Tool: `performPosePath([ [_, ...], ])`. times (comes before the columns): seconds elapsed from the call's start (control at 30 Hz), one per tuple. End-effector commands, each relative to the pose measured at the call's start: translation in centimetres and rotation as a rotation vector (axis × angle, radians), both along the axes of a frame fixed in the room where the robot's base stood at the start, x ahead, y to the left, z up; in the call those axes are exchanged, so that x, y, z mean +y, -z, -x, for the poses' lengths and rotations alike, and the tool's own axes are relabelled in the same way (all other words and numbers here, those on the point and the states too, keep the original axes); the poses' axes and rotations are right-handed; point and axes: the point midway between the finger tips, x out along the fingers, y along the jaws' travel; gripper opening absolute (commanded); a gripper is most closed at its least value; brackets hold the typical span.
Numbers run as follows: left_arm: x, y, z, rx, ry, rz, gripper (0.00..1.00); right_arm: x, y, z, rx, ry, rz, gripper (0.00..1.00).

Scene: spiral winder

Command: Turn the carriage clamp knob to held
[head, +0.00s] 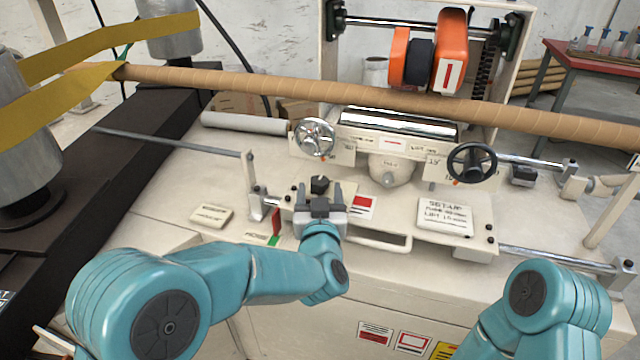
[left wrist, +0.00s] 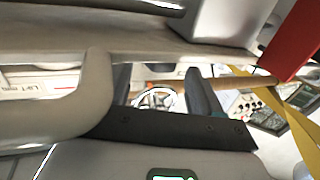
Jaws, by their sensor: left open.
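The black clamp knob (head: 319,185) stands on the cream carriage plate, below the silver handwheel. My left gripper (head: 319,192) is open, with its two grey fingers pointing at the knob and appearing on either side of it in the head view. I cannot tell whether they touch it. The fingers also show in the left wrist view (left wrist: 160,95), apart, with a handwheel (left wrist: 155,98) seen between them; I cannot make out the knob there. A red and white label (head: 362,206) lies right of the knob. My right gripper is not in view; only its arm shows at lower right.
A cream bar handle (head: 380,241) sits just right of my left gripper; it looms close in the left wrist view (left wrist: 65,115). A silver handwheel (head: 315,138) and a black handwheel (head: 472,163) stand behind. A long brown tube (head: 250,87) crosses above.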

Motion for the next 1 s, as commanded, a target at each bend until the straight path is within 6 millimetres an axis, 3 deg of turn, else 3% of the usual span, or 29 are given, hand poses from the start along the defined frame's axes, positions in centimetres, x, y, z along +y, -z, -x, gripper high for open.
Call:
performPosePath([
  [0.2, 0.0, 0.0, -2.5, 0.001, 0.0, 0.001, 0.66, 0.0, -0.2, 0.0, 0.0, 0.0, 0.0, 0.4],
  [0.53, -0.1, 0.1, -2.9, 0.002, 0.002, 0.001, 0.66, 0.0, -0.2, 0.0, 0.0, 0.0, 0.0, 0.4],
  [0.7, -0.1, 0.0, -2.9, 0.001, 0.002, 0.001, 0.1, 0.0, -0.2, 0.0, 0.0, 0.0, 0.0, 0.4],
  [1.0, 0.1, 0.2, -2.9, -0.001, 0.024, 0.002, 0.1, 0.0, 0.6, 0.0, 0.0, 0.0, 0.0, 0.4],
])
